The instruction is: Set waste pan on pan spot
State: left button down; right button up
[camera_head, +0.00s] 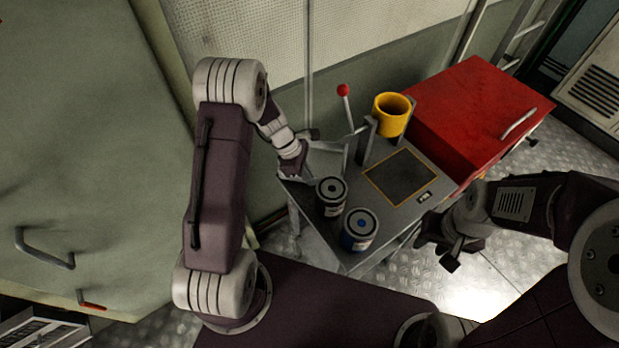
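A grey, shallow open pan (327,157), which looks like the waste pan, is at the back left of the small grey table. The pan spot (401,178) is a dark square with a thin yellow outline on the tabletop, right of the pan; nothing stands on it. My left gripper (299,154) is at the left edge of the pan. Its fingers are small and partly hidden, so I cannot tell whether they grip the rim. My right gripper (443,250) is off the table's right front side, apart from everything, with its fingers spread and empty.
Two cans, one dark-topped (331,190) and one blue-marked (360,224), stand at the table's front left. A yellow cup (391,115) sits in a grey stand behind the spot, near a red-knobbed lever (343,90). A red cabinet (470,115) adjoins the right.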

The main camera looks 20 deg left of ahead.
pick_arm(q)
jog(key=shift+d+f, duration=0.25)
jog(key=shift+f, duration=0.3)
jog(key=shift+a, duration=0.1)
jog(key=shift+f, duration=0.15)
jog(key=c, duration=1.7)
grip_release()
